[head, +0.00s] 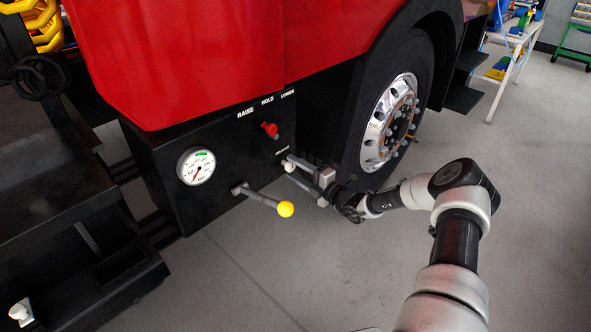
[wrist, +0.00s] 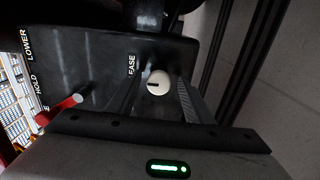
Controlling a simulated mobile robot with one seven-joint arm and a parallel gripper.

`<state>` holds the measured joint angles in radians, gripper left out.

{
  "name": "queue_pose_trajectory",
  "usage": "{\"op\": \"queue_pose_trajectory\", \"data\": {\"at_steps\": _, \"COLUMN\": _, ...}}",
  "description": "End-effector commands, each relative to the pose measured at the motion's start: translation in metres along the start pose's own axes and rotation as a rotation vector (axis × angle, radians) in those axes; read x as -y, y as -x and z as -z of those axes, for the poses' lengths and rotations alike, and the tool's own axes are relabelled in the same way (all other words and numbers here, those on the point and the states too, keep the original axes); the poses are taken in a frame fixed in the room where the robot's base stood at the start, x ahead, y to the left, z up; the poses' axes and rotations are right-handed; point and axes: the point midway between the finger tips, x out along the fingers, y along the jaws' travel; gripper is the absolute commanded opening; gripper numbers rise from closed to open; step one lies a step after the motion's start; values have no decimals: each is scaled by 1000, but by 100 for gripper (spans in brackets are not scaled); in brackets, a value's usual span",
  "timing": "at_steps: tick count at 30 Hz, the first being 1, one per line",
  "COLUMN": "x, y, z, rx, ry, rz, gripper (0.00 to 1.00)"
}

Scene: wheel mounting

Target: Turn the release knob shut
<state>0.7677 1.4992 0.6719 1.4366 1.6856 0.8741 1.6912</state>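The release knob (head: 289,166) is a small white round knob low on the right of the black control panel (head: 225,200). In the wrist view the knob (wrist: 158,83) faces me, with a short dark mark lying roughly crosswise on its face, below the partly hidden "EASE" lettering. My gripper (head: 291,168) reaches in from the right with its two grey fingers spread, one on each side of the knob. In the wrist view a ribbed finger pad (wrist: 188,100) stands right of the knob with a small gap.
A lever with a yellow ball (head: 285,209) sticks out of the panel left of my gripper. A red knob (head: 270,130) sits above, and a pressure gauge (head: 196,166) to the left. The truck wheel (head: 392,120) is close behind my wrist. The floor in front is clear.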

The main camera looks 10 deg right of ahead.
Motion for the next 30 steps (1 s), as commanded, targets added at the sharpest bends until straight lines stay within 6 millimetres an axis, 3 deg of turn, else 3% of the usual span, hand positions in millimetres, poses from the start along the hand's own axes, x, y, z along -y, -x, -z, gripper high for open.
{"op": "queue_pose_trajectory", "data": {"at_steps": 8, "x": -1, "y": 0, "z": 0, "rx": 0, "ry": 2, "rz": -1, "gripper": 47}}
{"op": "queue_pose_trajectory", "data": {"at_steps": 13, "x": -3, "y": 15, "z": -2, "rx": 3, "ry": 1, "rz": -1, "gripper": 47}}
{"op": "queue_pose_trajectory", "data": {"at_steps": 30, "x": -2, "y": 145, "z": -1, "rx": 3, "ry": 1, "rz": 1, "gripper": 47}}
